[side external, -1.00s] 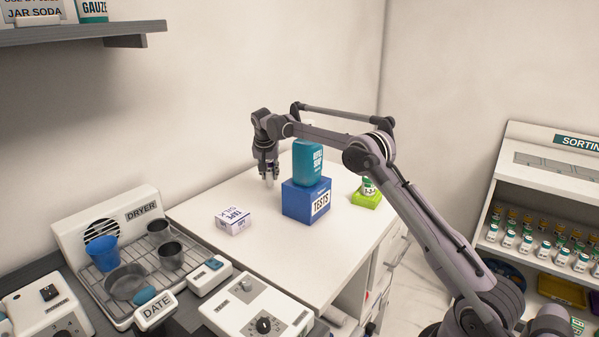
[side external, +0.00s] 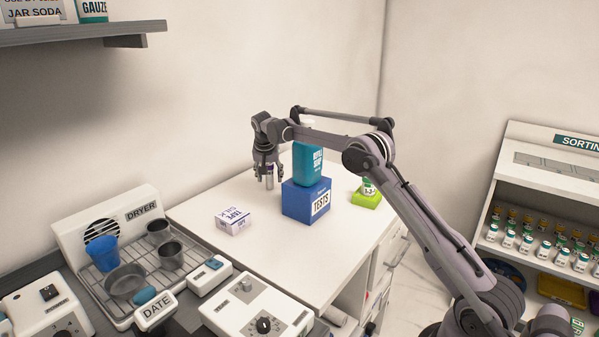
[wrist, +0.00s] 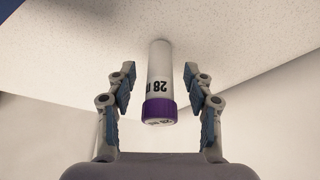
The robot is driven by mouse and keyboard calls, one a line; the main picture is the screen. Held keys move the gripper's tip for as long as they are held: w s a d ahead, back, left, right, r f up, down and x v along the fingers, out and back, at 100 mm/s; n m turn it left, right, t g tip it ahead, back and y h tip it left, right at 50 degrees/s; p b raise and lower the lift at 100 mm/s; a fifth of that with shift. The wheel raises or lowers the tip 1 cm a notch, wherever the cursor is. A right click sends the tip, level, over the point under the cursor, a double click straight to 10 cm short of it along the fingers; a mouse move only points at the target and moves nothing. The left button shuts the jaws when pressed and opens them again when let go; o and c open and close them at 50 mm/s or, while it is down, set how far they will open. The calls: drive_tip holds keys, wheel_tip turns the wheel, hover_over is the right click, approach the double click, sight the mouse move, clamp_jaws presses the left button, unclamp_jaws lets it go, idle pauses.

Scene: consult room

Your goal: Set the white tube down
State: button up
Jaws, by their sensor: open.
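The white tube (wrist: 158,78) has a purple cap (wrist: 159,110) and dark print reading "28". In the wrist view its far end meets the speckled white worktop (wrist: 85,45), and it appears to stand upright there. My gripper (wrist: 159,72) is open around it, with a visible gap between the tube and each finger. In the side view my gripper (side external: 268,183) points down over the worktop (side external: 270,250), left of the blue TESTS box. The tube (side external: 269,178) is small there and partly hidden by the fingers.
A teal bottle (side external: 307,164) stands on the blue TESTS box (side external: 305,203), close to my gripper's right. A small white tape box (side external: 234,221) lies nearer the camera. A green block (side external: 367,200) with a small jar is farther right. The wall stands behind.

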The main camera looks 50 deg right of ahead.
drive_tip(key=s+a+r+n+t, duration=0.1)
drive_tip(key=s+a+r, duration=0.35)
drive_tip(key=r, duration=0.35)
drive_tip(key=s+a+r+n, duration=0.2)
drive_tip(key=s+a+r, duration=0.2)
drive_tip(key=a+r, duration=0.3)
drive_tip(key=s+a+f+n+t+y, duration=0.1)
drive_tip(key=s+a+n, duration=0.3)
drive_tip(key=s, duration=0.5)
drive_tip(key=s+a+n+t+y, duration=0.1)
drive_tip(key=s+a+y, duration=0.1)
drive_tip(key=s+a, duration=0.55)
drive_tip(key=s+a+f+n+t, duration=0.1)
drive_tip(key=s+a+f+n, duration=0.2)
drive_tip(key=s+f, duration=0.5)
drive_tip(key=s, duration=0.4)
drive_tip(key=shift+f+t+y, duration=0.15)
drive_tip(key=shift+t+y, duration=0.15)
drive_tip(key=shift+y, duration=0.1)
